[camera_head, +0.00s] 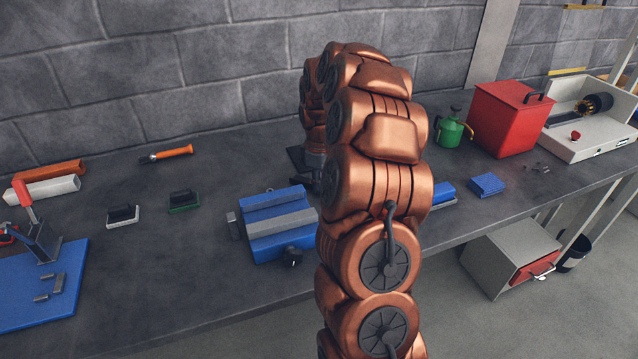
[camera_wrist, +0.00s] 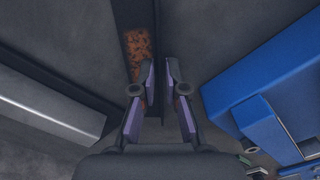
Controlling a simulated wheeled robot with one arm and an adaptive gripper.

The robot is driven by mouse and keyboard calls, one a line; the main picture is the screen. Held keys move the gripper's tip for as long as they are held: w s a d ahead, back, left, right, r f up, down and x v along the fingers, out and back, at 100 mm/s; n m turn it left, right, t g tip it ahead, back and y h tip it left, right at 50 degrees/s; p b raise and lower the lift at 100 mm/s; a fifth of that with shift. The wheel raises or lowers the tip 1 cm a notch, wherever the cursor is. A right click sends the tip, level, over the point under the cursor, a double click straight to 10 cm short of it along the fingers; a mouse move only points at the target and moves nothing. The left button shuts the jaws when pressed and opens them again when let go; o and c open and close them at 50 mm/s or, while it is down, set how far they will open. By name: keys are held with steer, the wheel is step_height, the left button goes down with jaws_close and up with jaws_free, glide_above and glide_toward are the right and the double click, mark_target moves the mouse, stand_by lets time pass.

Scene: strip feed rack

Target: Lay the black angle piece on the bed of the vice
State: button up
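The black angle piece shows in the wrist view as a long dark strip (camera_wrist: 126,12) with an orange-brown patch on one face. In the head view a dark part of it seems to show beside my arm (camera_head: 296,158); the rest is hidden. My gripper (camera_wrist: 160,68) has its two fingers apart, one on each side of a thin upright edge of the piece; I see no clear contact. The blue vice (camera_head: 262,215), with a grey band across it, stands on the bench in front of the piece. It is also at the right of the wrist view (camera_wrist: 282,75).
A grey bar (camera_wrist: 45,108) lies left of the gripper in the wrist view. A black-handled block (camera_head: 184,200), an orange-handled tool (camera_head: 172,154) and a blue plate (camera_head: 40,300) are left on the bench. A green can (camera_head: 450,131) and red box (camera_head: 507,120) stand right.

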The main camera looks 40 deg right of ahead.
steer(key=shift+o, duration=1.4)
step_height(320, 180, up, 12)
steer(key=b, duration=0.2)
steer(key=shift+r, duration=0.15)
steer(key=shift+a, duration=0.1)
steer(key=s+a, duration=0.1)
steer(key=a, duration=0.2)
steer(key=a+r, duration=0.1)
steer(key=a, duration=0.2)
steer(key=s+a, duration=0.1)
steer(key=a, duration=0.2)
steer(key=shift+s+r, duration=0.15)
steer(key=shift+s, duration=0.2)
steer(key=s+a+f+m+g, duration=0.1)
steer(key=s+a+f+m, duration=0.1)
steer(key=s+a, duration=1.4)
steer(key=shift+s+a+f+m, duration=0.3)
steer(key=shift+s+a+f, duration=0.15)
steer(key=shift+s, duration=0.45)
steer(key=shift+o, duration=0.2)
steer(key=s+a+f+m, duration=0.1)
steer(key=s+f, duration=0.1)
steer(key=s, duration=0.3)
steer(key=s+a+f+m, duration=0.1)
steer(key=s+f, duration=0.1)
steer(key=s, duration=0.4)
steer(key=shift+s+a+f+m+g, duration=0.15)
steer(key=shift+a+f+m+g, duration=0.15)
steer(key=shift+a+g, duration=0.1)
